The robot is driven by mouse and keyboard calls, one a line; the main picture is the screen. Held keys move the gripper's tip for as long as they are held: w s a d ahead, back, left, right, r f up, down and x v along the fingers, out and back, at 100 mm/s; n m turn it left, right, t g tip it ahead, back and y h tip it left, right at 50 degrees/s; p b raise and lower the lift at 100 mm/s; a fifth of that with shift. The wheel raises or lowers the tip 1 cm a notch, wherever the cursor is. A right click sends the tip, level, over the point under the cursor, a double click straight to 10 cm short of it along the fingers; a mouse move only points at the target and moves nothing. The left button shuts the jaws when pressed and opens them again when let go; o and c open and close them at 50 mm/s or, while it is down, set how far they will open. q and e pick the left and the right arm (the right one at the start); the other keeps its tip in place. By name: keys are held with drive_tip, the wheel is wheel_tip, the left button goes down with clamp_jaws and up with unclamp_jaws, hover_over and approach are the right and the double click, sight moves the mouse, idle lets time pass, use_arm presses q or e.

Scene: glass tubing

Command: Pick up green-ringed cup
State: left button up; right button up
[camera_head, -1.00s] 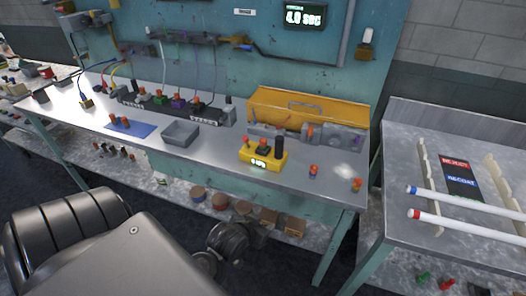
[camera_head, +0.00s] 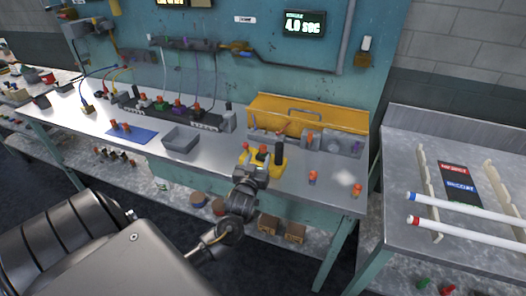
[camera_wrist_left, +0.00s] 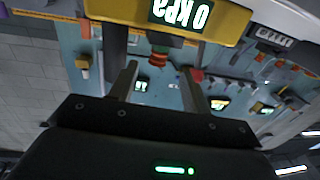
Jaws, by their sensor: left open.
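Two small orange-topped pieces, one (camera_head: 313,178) left of the other (camera_head: 357,191), stand at the bench's right end. The rightmost seems to have a greenish lower part, but it is too small to tell surely. My left gripper (camera_head: 262,154) is at the bench's front edge, before the yellow gauge box (camera_head: 281,170), left of both pieces. In the left wrist view my left gripper (camera_wrist_left: 161,82) has its fingers apart, with nothing between them. A red-orange ribbed piece (camera_wrist_left: 158,58) shows beyond the fingers, near the gauge box. My right gripper is out of view.
A grey tray (camera_head: 181,140) and a blue mat (camera_head: 132,134) lie on the bench to the left. A yellow toolbox (camera_head: 310,113) stands behind. A side table (camera_head: 400,160) with white tubes (camera_head: 470,228) is at the right. Boxes sit on the lower shelf.

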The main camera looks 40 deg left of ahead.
sight(262, 151)
use_arm(q)
drive_tip(key=shift+x, duration=0.8)
drive_tip(key=shift+r, duration=0.1)
drive_tip(key=p+x, duration=0.2)
drive_tip(key=x, duration=0.2)
drive_tip(key=shift+w, duration=0.25)
drive_tip(key=shift+w+a, duration=0.1)
drive_tip(key=shift+w, duration=0.15)
drive_tip(key=shift+c, duration=0.2)
clamp_jaws()
